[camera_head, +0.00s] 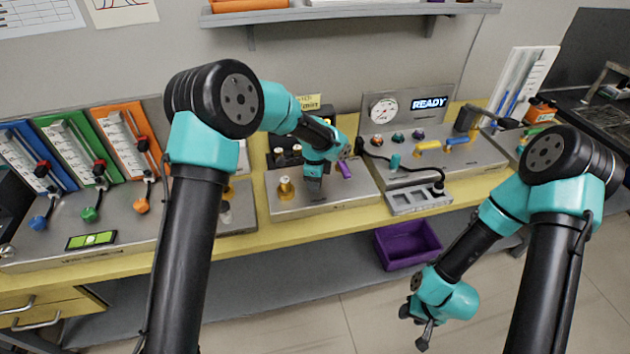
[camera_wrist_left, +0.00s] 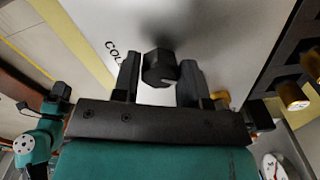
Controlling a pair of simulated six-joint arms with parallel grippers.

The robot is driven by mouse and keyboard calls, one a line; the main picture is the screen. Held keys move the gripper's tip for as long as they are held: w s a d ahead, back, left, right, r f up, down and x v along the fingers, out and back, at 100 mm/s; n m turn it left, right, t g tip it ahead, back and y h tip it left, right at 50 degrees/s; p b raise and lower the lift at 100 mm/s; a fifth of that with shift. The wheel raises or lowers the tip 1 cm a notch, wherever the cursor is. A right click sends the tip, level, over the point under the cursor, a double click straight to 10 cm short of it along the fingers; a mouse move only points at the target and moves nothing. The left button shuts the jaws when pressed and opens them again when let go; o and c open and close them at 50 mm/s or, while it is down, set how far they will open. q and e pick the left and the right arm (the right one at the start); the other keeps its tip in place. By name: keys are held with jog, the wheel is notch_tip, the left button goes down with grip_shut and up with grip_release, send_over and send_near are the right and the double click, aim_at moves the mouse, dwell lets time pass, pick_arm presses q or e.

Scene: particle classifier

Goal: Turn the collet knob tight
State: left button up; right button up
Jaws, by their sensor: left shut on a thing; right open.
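The collet knob (camera_wrist_left: 159,68) is a black faceted knob on a pale panel, with a partly hidden label starting "COL" beside it. In the left wrist view it sits between the two fingers of my left gripper (camera_wrist_left: 158,80), which is shut on it. In the head view my left gripper (camera_head: 313,188) points down at the grey bench unit (camera_head: 325,207), and the knob is hidden behind it. My right gripper (camera_head: 414,328) hangs open and empty in front of the bench, low and to the right, far from the knob.
A brass knob (camera_head: 285,188) stands left of my left gripper, and a purple piece (camera_head: 344,168) is close on its right. A purple bin (camera_head: 408,246) is below the bench edge.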

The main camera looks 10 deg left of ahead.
pick_arm(q)
jog(key=m, duration=0.5)
jog(key=shift+m, duration=0.3)
jog(key=m, duration=0.5)
jog(key=shift+m, duration=0.3)
jog(key=o, duration=0.9)
jog(key=shift+o, duration=0.2)
jog(key=shift+r, duration=0.1)
notch_tip(320, 180, up, 17)
jog(key=shift+r, duration=0.15)
